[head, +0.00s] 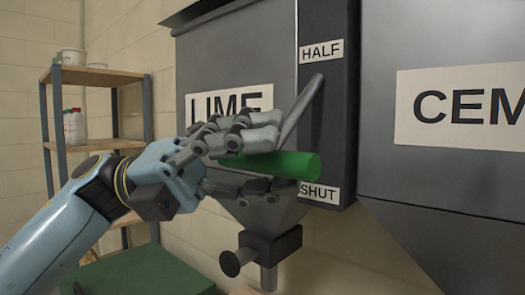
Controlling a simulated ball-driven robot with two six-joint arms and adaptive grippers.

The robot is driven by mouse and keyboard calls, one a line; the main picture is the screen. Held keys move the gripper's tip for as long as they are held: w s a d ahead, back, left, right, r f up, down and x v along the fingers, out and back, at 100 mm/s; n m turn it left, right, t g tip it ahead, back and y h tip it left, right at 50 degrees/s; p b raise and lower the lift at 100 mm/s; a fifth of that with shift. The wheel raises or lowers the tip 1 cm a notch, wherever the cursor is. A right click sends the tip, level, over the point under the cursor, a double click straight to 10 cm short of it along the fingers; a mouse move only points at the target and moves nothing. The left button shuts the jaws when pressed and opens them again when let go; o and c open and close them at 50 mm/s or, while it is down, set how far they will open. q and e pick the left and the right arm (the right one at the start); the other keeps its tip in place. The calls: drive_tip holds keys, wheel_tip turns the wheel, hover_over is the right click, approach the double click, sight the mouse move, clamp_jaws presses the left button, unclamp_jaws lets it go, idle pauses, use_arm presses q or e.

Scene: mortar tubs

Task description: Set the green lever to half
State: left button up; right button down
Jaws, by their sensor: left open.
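The green lever's grip (297,165) is a thick green cylinder lying nearly level, just above the SHUT label (320,193). A grey bar (305,108) slants from it up to the right, ending below the HALF label (322,51). My left gripper (255,160) comes in from the left with its fingers spread above and below the grip. It is open, and the fingers hide the grip's left part. I cannot tell whether they touch it. My right gripper is not in view.
A grey hopper marked LIME (229,102) stands behind the hand, with a dark outlet valve (268,252) below. A hopper marked CEM (462,107), its label cut off, stands at right. A shelf rack (98,76) and a green surface (150,272) are at left.

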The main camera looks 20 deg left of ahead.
use_arm(q)
clamp_jaws()
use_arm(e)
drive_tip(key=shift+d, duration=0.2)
use_arm(q)
drive_tip(key=shift+w+r, duration=0.1)
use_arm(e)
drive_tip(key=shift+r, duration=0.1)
